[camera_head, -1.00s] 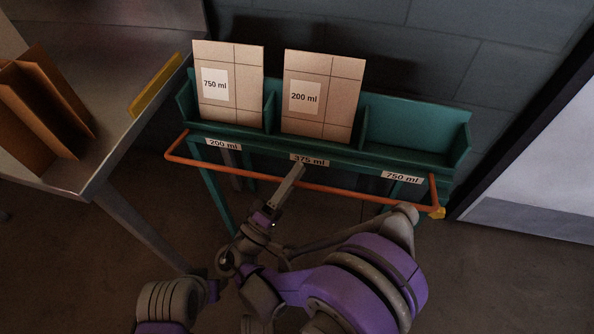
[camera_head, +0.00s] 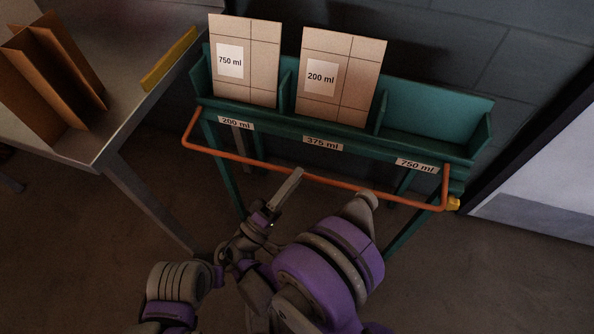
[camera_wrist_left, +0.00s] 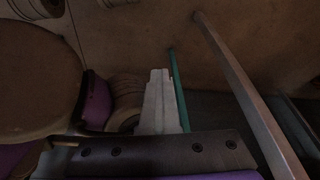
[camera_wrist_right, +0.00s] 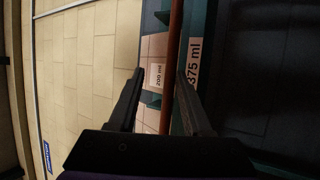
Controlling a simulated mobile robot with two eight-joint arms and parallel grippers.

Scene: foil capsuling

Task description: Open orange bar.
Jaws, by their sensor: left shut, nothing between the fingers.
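The orange bar (camera_head: 265,167) runs across the front of the teal rack, bent back toward it at both ends. Its right end is by a small yellow piece (camera_head: 453,203). My left gripper (camera_wrist_left: 160,90) is shut and empty in the left wrist view, over the floor.
The teal rack (camera_head: 440,115) holds two cardboard pieces, labelled 750 ml (camera_head: 255,60) and 200 ml (camera_head: 350,75); its right compartment is empty. A grey table (camera_head: 95,140) at left carries a brown folded cardboard piece (camera_head: 50,85) and a yellow strip (camera_head: 169,60).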

